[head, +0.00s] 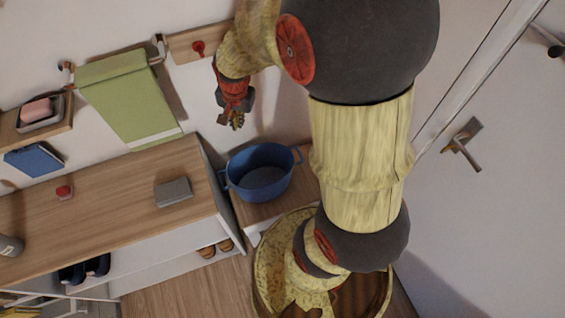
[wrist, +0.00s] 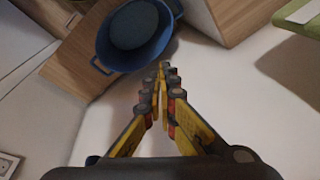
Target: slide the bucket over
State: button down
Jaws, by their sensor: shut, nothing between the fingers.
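A blue two-handled bucket (head: 260,172) stands upright on a low wooden surface (head: 252,213), right of the shelf unit in the head view. It looks empty. In the wrist view the bucket (wrist: 136,36) is at the top, beyond my fingertips. My gripper (head: 236,122) hangs above and slightly left of the bucket, near the wall. In the wrist view my gripper (wrist: 164,68) is shut with its fingertips together and nothing between them. It appears apart from the bucket.
A shelf unit with a wooden top (head: 120,205) stands left of the bucket, holding a grey box (head: 173,192). A green towel (head: 128,100) hangs on the wall. A door with a handle (head: 463,144) is at the right. My arm hides part of the area right of the bucket.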

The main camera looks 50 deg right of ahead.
jog(key=d+f+m+g, duration=0.1)
jog(key=d+f+m, duration=0.25)
jog(key=f, duration=0.35)
jog(key=d+f+m+g, duration=0.15)
jog(key=d+f, duration=0.25)
jog(key=f, duration=0.4)
jog(key=m+b, duration=0.4)
jog(key=m, duration=0.1)
send_over(284, 162)
jog(key=s+a, duration=0.2)
jog(key=shift+y, duration=0.4)
jog(key=shift+a+f, duration=0.2)
jog(key=shift+f, duration=10.85)
jog(key=s+d, duration=0.5)
jog(key=d, duration=0.6)
jog(key=s+d, duration=0.4)
jog(key=d, duration=0.8)
jog(key=shift+s+d+b, duration=0.25)
jog(key=shift+s+b, duration=0.15)
jog(key=shift+b, duration=0.05)
